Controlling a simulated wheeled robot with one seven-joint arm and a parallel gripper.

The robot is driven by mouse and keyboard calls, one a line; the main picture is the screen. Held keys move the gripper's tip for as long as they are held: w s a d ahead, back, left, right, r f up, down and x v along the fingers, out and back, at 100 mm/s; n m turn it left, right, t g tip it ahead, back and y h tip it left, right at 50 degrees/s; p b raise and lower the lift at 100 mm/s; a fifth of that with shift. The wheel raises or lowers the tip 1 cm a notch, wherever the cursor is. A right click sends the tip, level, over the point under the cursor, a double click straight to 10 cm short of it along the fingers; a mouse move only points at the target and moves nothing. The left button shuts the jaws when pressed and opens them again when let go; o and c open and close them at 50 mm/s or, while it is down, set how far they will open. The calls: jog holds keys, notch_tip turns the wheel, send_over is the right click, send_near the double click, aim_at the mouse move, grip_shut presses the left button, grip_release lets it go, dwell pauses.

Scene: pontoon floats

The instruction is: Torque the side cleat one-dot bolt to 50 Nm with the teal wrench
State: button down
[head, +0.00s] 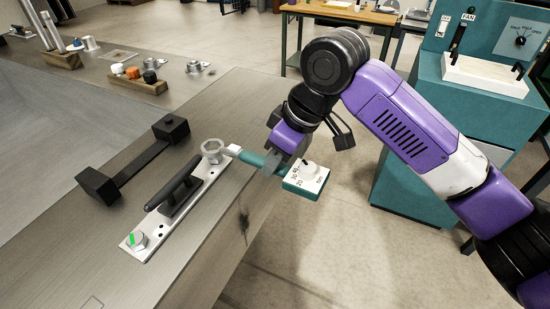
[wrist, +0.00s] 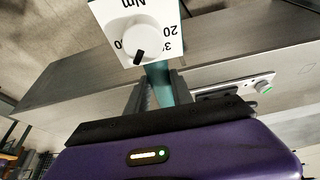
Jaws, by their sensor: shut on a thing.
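The teal wrench (head: 252,159) reaches from the side cleat (head: 175,195) out past the bench edge. Its ring end (head: 212,149) is at the far end of the cleat's plate; I cannot tell whether it sits fully on a bolt, and the dots are not readable. My gripper (head: 272,160) is shut on the wrench handle (wrist: 158,85). The wrench's dial box (head: 306,180) also shows in the wrist view (wrist: 138,40), with 20 and part of 30 readable. The knob's black pointer points toward my gripper; its exact setting is unclear. A green-marked bolt (head: 135,239) is at the plate's near end.
A black bar with block ends (head: 135,160) lies left of the cleat. Wooden holders (head: 138,84) and several metal fittings stand farther back. A teal cabinet (head: 425,130) stands at the right. Open floor (head: 310,240) lies beside the bench.

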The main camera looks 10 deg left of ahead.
jog(key=shift+f, duration=0.25)
dwell(0.5)
jog(key=shift+p, duration=0.75)
dwell(0.8)
jog(key=shift+f+b, duration=0.4)
jog(key=shift+f, duration=0.65)
dwell(0.6)
jog(key=shift+s+a+m+p, duration=0.35)
jog(key=shift+s+m+p, duration=0.3)
jog(key=shift+s, duration=0.1)
dwell(0.5)
jog(key=shift+s+a+m+t+p, duration=0.2)
jog(key=shift+s+m+t+p, duration=0.1)
jog(key=shift+s+p, duration=0.1)
jog(key=shift+s+a, duration=0.15)
jog(key=shift+s, duration=0.05)
dwell(0.4)
jog(key=shift+s+a+m+p, duration=0.35)
jog(key=shift+s+m+p, duration=0.2)
jog(key=shift+p, duration=0.1)
jog(key=shift+s+a+m+t+h+p, duration=0.4)
jog(key=shift+s+a+m+p, duration=0.1)
jog(key=shift+s+m+p, duration=0.15)
dwell(0.5)
